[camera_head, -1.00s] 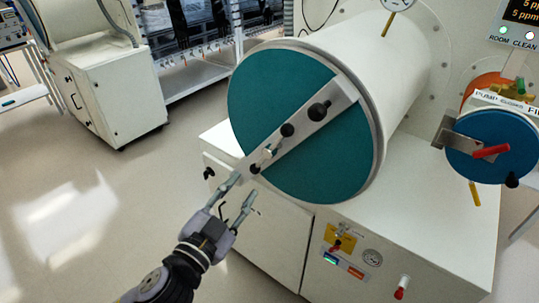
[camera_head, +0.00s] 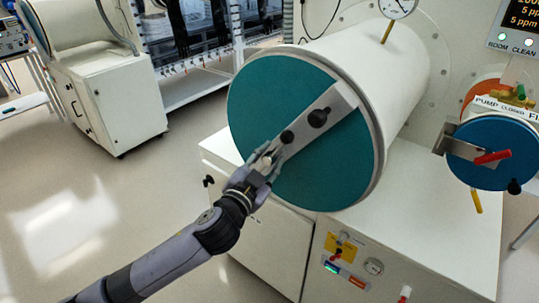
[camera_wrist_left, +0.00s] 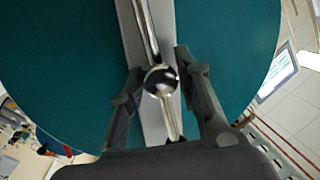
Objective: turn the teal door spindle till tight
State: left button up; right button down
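The teal door (camera_head: 262,110) is a large round disc on the end of a white cylinder. A flat metal bar (camera_head: 340,100) crosses it diagonally, with two black knobs (camera_head: 318,118) along it. My left gripper (camera_head: 268,163) is at the bar's lower-left part, over the small spindle handle, and hides most of it in the head view. In the left wrist view, a shiny dark ball and metal rod of the spindle (camera_wrist_left: 161,81) lie between the spread fingers of my left gripper (camera_wrist_left: 160,75). I cannot tell whether the fingers touch it. My right gripper is not in view.
A smaller blue round door (camera_head: 490,150) with a red handle (camera_head: 492,158) is at the right. A white cabinet (camera_head: 260,235) with a gauge and small valves stands below the cylinder. Open floor (camera_head: 70,215) lies to the left.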

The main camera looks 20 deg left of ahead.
pick_arm(q)
jog(key=shift+w, duration=0.15)
jog(key=shift+c, duration=0.2)
grip_shut()
dwell(0.7)
